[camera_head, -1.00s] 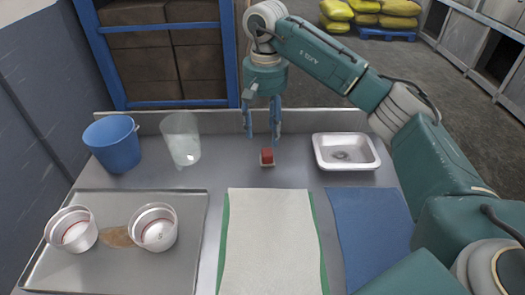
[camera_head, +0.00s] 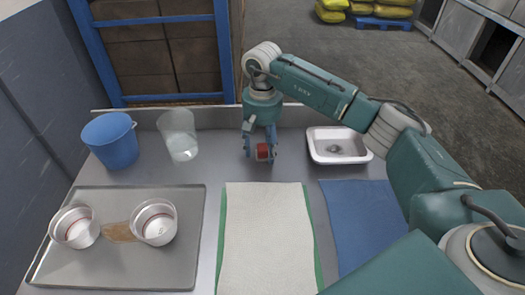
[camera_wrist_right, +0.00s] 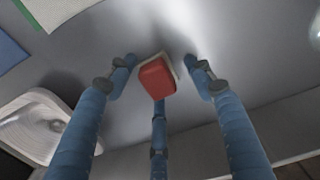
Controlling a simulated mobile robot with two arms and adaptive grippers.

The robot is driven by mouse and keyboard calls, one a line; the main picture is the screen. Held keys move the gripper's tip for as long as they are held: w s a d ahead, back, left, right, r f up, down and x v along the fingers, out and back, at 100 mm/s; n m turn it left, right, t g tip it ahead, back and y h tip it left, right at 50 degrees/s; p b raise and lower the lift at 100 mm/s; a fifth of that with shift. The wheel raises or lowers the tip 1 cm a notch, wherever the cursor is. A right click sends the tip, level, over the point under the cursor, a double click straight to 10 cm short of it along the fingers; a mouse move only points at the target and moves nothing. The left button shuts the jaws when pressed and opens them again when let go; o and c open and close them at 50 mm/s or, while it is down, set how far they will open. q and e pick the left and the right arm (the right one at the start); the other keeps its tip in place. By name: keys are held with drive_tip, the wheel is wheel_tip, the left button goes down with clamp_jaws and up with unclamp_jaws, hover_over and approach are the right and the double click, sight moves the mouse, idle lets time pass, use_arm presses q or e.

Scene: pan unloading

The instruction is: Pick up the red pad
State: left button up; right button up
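The red pad (camera_head: 263,151) is a small red block with a pale base, on the grey steel table between the mats and the back edge. My right gripper (camera_head: 261,153) is lowered around it with its fingers apart. In the right wrist view the red pad (camera_wrist_right: 158,78) lies between the spread fingers of the right gripper (camera_wrist_right: 160,75), with gaps at both sides. A third finger comes up close to it; whether that finger touches it I cannot tell. My left gripper is not in view.
A white basin (camera_head: 338,146) stands right of the gripper. A clear cup (camera_head: 180,138) and blue bucket (camera_head: 111,141) stand left. A cream cloth (camera_head: 265,240) and blue mat (camera_head: 365,225) lie in front.

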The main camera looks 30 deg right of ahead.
drive_tip(key=c, duration=0.9)
drive_tip(key=shift+o, duration=0.2)
drive_tip(key=shift+r, duration=0.2)
wheel_tip(320, 180, up, 12)
drive_tip(key=b, duration=0.2)
wheel_tip(320, 180, up, 8)
hover_over(262, 146)
drive_tip(key=shift+f+p, duration=0.1)
drive_tip(key=shift+p, duration=0.35)
